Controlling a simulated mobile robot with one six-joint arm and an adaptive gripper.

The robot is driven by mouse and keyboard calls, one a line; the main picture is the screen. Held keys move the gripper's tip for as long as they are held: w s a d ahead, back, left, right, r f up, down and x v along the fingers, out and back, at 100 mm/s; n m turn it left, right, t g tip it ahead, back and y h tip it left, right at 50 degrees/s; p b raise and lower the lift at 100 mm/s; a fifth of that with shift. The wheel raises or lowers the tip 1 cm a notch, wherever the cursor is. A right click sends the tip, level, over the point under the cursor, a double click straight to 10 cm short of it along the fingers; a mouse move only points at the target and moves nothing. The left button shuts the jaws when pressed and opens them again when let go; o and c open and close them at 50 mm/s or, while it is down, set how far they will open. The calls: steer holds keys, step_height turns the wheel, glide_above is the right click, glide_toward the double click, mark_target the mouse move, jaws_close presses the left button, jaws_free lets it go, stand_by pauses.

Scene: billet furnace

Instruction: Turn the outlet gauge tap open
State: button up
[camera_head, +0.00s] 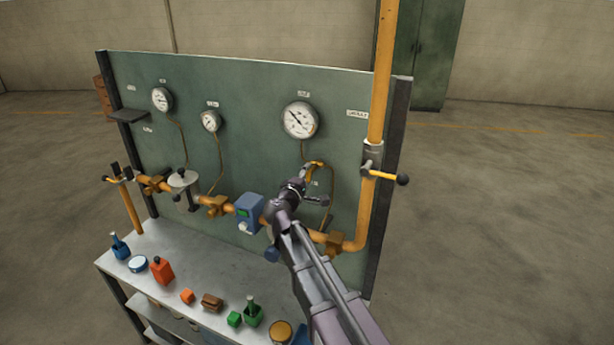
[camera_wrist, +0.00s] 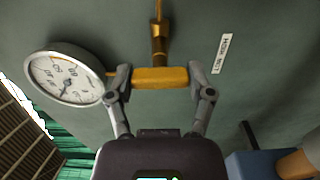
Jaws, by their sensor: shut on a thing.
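The outlet gauge tap shows in the wrist view as a yellow bar handle (camera_wrist: 160,78) with a brass body (camera_wrist: 158,42) running up from it to a thin pipe. The bar lies crosswise to the body. My gripper (camera_wrist: 161,84) has one finger at each end of the bar and is shut on it. In the head view my gripper (camera_head: 304,190) is at the board below the large gauge (camera_head: 299,120), beside a yellow part of the tap (camera_head: 315,167). The large gauge also shows in the wrist view (camera_wrist: 65,75); my arm hides part of the pipework.
The green board (camera_head: 250,95) carries two smaller gauges (camera_head: 162,99) (camera_head: 210,121). A blue box (camera_head: 249,212) sits on the yellow pipe line left of my gripper. A vertical yellow pipe (camera_head: 381,75) with a black-knobbed lever (camera_head: 385,174) stands right. Small items crowd the bench (camera_head: 195,257) below.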

steer(key=o, duration=1.1)
steer(key=v, duration=1.2)
